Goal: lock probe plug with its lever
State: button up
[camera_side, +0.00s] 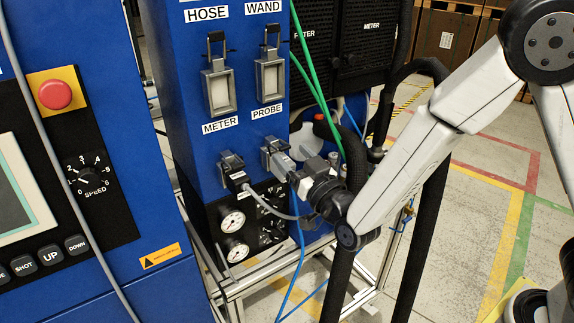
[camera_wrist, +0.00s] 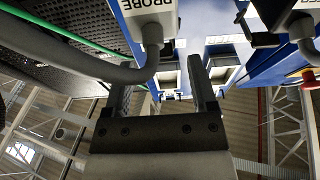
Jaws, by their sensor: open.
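The grey probe plug (camera_side: 282,162) sits at the PROBE socket (camera_side: 270,147) on the blue panel, at the lower right of the socket group. Its lever is small here, and I cannot tell its position. In the wrist view the plug (camera_wrist: 150,16), labelled PROBE, is at the top, with its thick grey cable (camera_wrist: 75,62) bending left. My gripper (camera_side: 300,176) is close to the plug in the side view and hides part of it. In the wrist view my gripper (camera_wrist: 162,84) is open, with the cable bend near its left finger. I see nothing gripped.
The meter plug (camera_side: 235,180) is at the METER socket, left of the probe plug. HOSE (camera_side: 219,90) and WAND (camera_side: 270,79) sockets above are empty, with black levers up. Green hoses (camera_side: 317,85) and a thick black hose (camera_side: 357,150) run close to my gripper. Gauges (camera_side: 233,222) are below.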

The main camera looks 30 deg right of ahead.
aim_at(286, 149)
jog(key=shift+v, duration=1.25)
jog(key=shift+w+r+g, duration=0.1)
jog(key=shift+r+g, duration=0.35)
jog(key=shift+g, duration=0.15)
jog(key=shift+r+g, duration=0.15)
jog(key=shift+g, duration=0.45)
jog(key=shift+w, duration=3.8)
grip_shut()
